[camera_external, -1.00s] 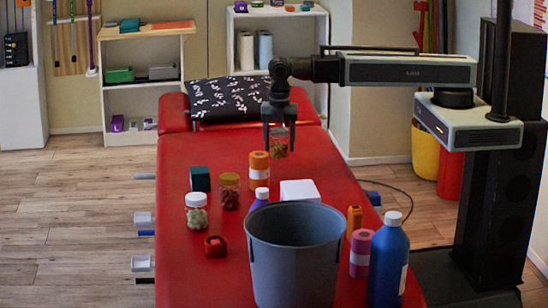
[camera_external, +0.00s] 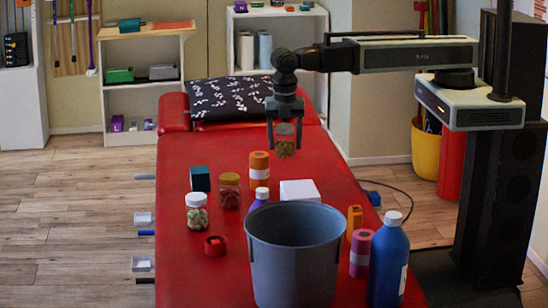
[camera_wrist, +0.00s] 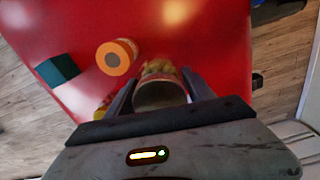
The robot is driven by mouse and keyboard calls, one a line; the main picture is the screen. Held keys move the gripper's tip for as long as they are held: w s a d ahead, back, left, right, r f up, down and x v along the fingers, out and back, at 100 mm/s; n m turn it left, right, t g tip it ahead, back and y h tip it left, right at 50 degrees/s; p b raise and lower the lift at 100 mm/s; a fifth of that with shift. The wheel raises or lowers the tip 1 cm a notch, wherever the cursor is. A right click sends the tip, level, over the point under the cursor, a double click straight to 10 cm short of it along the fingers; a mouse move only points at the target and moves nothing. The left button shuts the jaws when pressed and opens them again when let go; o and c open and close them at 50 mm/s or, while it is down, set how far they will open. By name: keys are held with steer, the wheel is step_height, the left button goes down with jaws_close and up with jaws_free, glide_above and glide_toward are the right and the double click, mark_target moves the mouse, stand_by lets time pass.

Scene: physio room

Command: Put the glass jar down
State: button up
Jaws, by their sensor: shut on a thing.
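My gripper (camera_external: 285,142) is above the far half of the red treatment table (camera_external: 178,262). It is shut on a small glass jar (camera_external: 285,149) with greenish-brown contents, held upright between the two fingers. In the wrist view the jar (camera_wrist: 160,92) sits between my fingers, its round grey end facing the camera and yellowish contents beyond it. The jar appears to hang clear of the red surface. Two other jars stand on the table: one with a white lid (camera_external: 196,216) and one with an orange-brown lid (camera_external: 230,192).
An orange roll (camera_external: 259,168), teal block (camera_external: 200,179), white box (camera_external: 299,190) and red ring-shaped item (camera_external: 215,246) stand nearer than my gripper. A grey bucket (camera_external: 293,262) and blue bottle (camera_external: 388,262) fill the near end. A patterned pillow (camera_external: 228,98) lies at the far end. Red surface between is clear.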

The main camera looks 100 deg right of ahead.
steer(key=s+a+r+n+p, duration=0.1)
steer(key=a+r+p, duration=0.25)
steer(key=a, duration=0.65)
steer(key=a+r+p, duration=0.2)
steer(key=a+r, duration=0.2)
steer(key=a, duration=0.5)
steer(key=b, duration=0.9)
glide_above(300, 189)
step_height(300, 189, down, 9)
steer(key=shift+f, duration=0.1)
steer(key=shift+r+p, duration=0.25)
steer(key=shift+p, duration=0.15)
steer(key=shift+f, duration=0.15)
steer(key=o, duration=1.7)
step_height(300, 189, up, 12)
steer(key=p, duration=1.2)
steer(key=shift+r, duration=0.2)
